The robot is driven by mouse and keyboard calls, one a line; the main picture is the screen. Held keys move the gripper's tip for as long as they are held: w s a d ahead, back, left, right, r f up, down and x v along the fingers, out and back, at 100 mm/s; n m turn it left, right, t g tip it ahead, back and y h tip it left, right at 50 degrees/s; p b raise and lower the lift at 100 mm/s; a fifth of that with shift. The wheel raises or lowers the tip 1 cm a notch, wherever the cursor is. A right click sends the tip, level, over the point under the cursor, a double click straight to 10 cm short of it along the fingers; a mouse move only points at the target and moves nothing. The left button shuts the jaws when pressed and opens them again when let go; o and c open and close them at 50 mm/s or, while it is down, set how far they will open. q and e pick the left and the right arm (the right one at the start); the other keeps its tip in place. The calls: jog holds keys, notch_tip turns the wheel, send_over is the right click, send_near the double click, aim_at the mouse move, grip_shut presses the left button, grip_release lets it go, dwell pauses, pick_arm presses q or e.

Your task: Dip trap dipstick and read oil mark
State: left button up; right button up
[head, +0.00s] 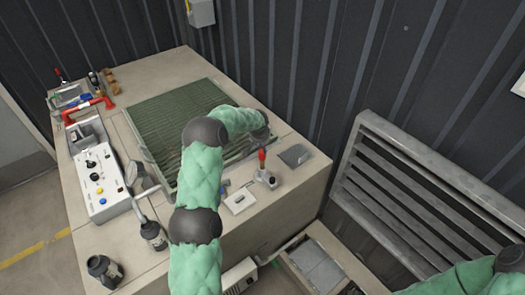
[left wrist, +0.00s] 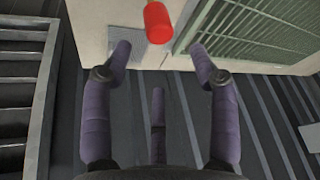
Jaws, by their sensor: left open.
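A red-topped handle (head: 262,158) stands upright on a small grey base (head: 267,179) near the right front edge of the pump cabinet top; I cannot tell if this is the dipstick. In the left wrist view its red tip (left wrist: 157,22) is just beyond and between the fingers. My left gripper (left wrist: 158,50) is open and empty, its purple fingers spread. In the head view the left gripper (head: 262,138) is mostly hidden by its own wrist, close above the red handle. No oil mark can be made out. My right gripper is out of view.
The cabinet top (head: 255,215) bears a green grating (head: 178,115), a white control box (head: 97,178), a white card (head: 240,201) and a dark plate (head: 295,155). An open floor pit (head: 318,265) lies at lower right, beside a slatted grey panel (head: 430,190). A corrugated wall closes the back.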

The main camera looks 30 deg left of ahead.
pick_arm(q)
jog(key=p+x, duration=0.1)
jog(key=x, duration=0.8)
jog(key=shift+w+f, duration=0.15)
jog(key=shift+f, duration=0.1)
